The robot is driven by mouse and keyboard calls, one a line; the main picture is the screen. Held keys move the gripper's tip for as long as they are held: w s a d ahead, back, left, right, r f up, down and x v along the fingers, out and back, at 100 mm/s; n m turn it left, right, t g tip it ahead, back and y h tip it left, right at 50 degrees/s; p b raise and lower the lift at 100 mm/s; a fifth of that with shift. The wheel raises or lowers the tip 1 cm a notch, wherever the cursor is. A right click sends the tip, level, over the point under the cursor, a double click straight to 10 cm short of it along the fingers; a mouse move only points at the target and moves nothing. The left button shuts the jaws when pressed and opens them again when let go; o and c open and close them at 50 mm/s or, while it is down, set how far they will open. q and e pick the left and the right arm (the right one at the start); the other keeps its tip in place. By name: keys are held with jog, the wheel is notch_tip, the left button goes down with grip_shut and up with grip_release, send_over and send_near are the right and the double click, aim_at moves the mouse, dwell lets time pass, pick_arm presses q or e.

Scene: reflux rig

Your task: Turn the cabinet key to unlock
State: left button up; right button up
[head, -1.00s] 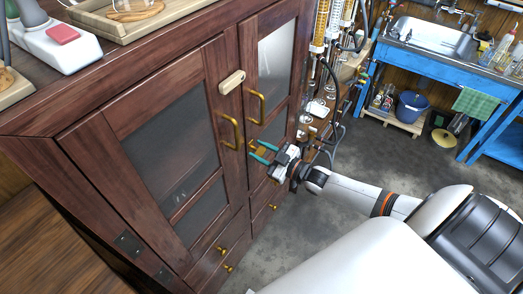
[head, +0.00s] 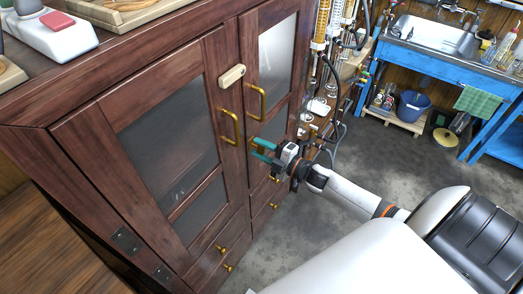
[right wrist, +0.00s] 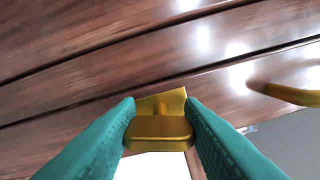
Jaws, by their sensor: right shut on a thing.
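The dark red-brown wooden cabinet (head: 75,128) has two glass-fronted doors, both closed. My right gripper (head: 259,148), with teal fingers, is at the right-hand door, below its brass handle (head: 256,102). In the right wrist view the gripper (right wrist: 163,128) is shut on the broad head of the brass key (right wrist: 158,132). A brass piece behind the key head is tilted relative to it and lies against the wood. The key's shaft end is hidden. In the head view the fingers mostly cover the key. My left gripper is not in view.
A cream latch piece (head: 232,76) sits high at the seam between the doors. The left door has a brass handle (head: 229,127). Glassware and tubing stand right of the cabinet. A blue sink bench (head: 430,67) is at the back right. The grey floor between is open.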

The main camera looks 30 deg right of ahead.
jog(key=shift+f+n+b, duration=0.1)
jog(key=shift+n+b, duration=0.45)
jog(key=shift+n, duration=1.05)
jog(key=o, duration=1)
jog(key=b+v, duration=0.2)
jog(key=v, duration=1)
